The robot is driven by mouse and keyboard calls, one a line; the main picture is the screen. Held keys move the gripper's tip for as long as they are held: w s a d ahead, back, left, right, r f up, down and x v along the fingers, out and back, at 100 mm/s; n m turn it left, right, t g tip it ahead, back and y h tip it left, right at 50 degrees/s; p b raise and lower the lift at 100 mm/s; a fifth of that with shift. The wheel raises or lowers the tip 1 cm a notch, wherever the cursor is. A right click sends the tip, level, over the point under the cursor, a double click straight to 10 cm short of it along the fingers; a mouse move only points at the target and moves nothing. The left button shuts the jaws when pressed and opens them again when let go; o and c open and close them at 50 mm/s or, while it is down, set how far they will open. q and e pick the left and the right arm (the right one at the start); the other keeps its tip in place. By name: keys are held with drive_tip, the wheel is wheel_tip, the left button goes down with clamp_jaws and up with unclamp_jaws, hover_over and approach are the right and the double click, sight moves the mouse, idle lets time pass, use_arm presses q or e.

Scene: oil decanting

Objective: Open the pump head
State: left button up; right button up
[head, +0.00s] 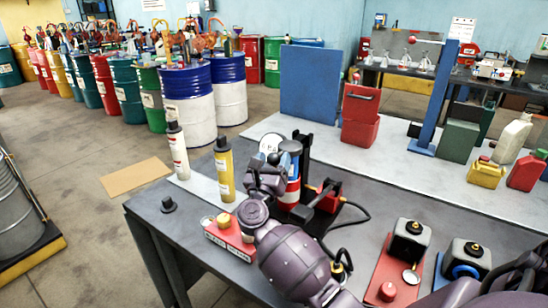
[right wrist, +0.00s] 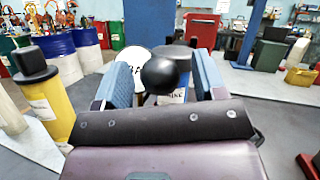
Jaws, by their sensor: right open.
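My right gripper (head: 270,162) reaches in from the lower right in the head view, beside a blue, white and red cylinder (head: 293,170) with a dark top. In the right wrist view its two blue-padded fingers (right wrist: 163,78) are apart. I cannot tell whether the fingers touch the knob. A red device with a black handle (head: 325,198) and black hose stands right of the cylinder. Which part is the pump head is unclear. My left gripper is not in view.
A yellow bottle (head: 224,172) and a white bottle (head: 177,152) stand left of my right gripper. Red (head: 402,262) and blue bases with black boxes are at right.

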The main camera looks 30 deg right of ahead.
drive_tip(key=shift+w+d+r, duration=0.1)
drive_tip(key=shift+w+d, duration=0.1)
drive_tip(key=shift+d, duration=0.05)
